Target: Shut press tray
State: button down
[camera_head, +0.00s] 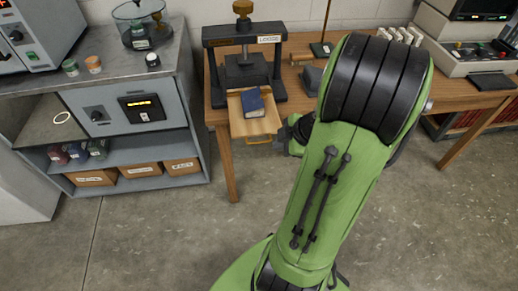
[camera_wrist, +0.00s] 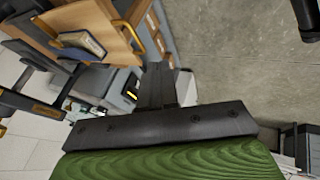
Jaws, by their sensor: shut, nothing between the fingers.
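The press (camera_head: 245,65) is black and stands on the wooden table's left end. Its wooden tray (camera_head: 240,128) is pulled out at the front, past the table edge, with a yellow handle (camera_head: 259,139) on its front. A blue book (camera_head: 252,102) lies in the tray. In the wrist view the tray (camera_wrist: 84,16), handle (camera_wrist: 133,36) and book (camera_wrist: 82,42) show at upper left. My gripper (camera_head: 284,133) is just right of the tray's front, partly hidden by my arm. In the wrist view my gripper (camera_wrist: 158,68) is shut and empty, apart from the handle.
A grey cabinet (camera_head: 150,120) with shelves and boxes stands left of the tray. The wooden table (camera_head: 300,95) runs right, carrying a grey block (camera_head: 312,78) and a console (camera_head: 455,55). The concrete floor (camera_head: 160,240) in front is clear.

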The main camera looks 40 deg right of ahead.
jog(key=w+d+f+b, duration=0.1)
jog(key=w+f+b, duration=0.1)
jog(key=w+f, duration=0.6)
jog(key=shift+d, duration=0.2)
jog(key=shift+w, duration=0.1)
